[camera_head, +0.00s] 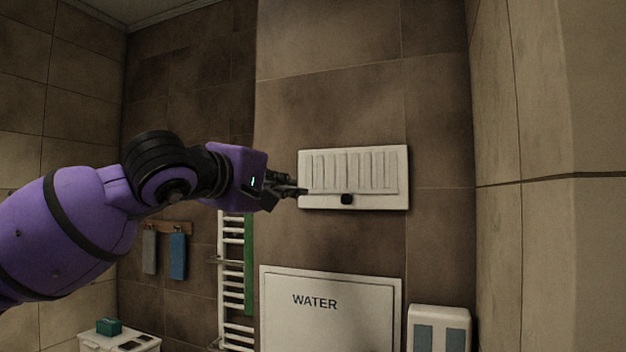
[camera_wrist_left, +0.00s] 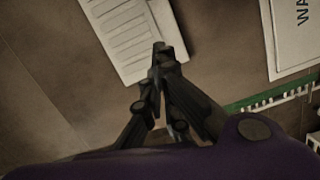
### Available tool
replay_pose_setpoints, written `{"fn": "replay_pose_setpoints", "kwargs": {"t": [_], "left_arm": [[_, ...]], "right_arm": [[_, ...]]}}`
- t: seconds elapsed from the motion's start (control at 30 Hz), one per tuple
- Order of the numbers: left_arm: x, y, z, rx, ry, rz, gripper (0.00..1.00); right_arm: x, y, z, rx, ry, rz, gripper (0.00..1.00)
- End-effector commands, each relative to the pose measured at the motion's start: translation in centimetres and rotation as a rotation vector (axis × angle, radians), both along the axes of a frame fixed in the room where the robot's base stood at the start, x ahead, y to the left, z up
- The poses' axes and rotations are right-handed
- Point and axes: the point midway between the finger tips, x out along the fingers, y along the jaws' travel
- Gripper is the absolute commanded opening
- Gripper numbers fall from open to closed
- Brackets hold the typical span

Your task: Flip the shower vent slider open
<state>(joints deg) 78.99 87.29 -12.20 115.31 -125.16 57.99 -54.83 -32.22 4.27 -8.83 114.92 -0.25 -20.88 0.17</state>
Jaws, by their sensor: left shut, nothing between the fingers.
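The shower vent (camera_head: 355,171) is a white slatted panel on the brown tiled wall, right of centre in the head view. Its small black slider knob (camera_head: 346,199) sits at the lower edge, a little right of the middle of the slats' left half. My left gripper (camera_head: 303,191) is shut and empty, with its tips at the vent's lower left edge; I cannot tell if they touch it. In the left wrist view the shut fingertips (camera_wrist_left: 162,50) overlap the edge of the vent (camera_wrist_left: 125,30), and the knob does not show there. My right gripper is in neither view.
A white panel marked WATER (camera_head: 330,310) is below the vent. A white dispenser (camera_head: 439,328) is at lower right. A white towel rail (camera_head: 236,285) with a green towel (camera_head: 249,265) stands left of the panel. A side wall (camera_head: 540,200) closes the right.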

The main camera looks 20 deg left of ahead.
Motion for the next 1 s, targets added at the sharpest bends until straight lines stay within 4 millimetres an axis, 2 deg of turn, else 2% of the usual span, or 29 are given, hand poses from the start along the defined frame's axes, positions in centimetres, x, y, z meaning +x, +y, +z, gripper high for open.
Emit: {"fn": "replay_pose_setpoints", "kwargs": {"t": [0.03, 0.17, 0.3, 0.47, 1.0], "left_arm": [[0.9, -0.4, 0.6, -0.004, -0.005, -0.004, 0.00], [3.6, -0.9, 0.3, -0.003, -0.003, -0.003, 0.00], [3.6, -3.0, -0.2, 0.002, -0.005, -0.004, 0.00], [3.7, -4.3, -0.7, 0.001, -0.002, -0.001, 0.00], [3.8, -4.6, -1.1, 0.000, 0.001, 0.001, 0.00]], "right_arm": [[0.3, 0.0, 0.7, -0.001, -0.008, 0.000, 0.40], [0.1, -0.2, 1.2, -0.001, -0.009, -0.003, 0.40], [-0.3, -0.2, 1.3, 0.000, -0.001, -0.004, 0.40], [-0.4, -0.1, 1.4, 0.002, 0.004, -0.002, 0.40], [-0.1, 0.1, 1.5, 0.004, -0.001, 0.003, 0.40]]}}
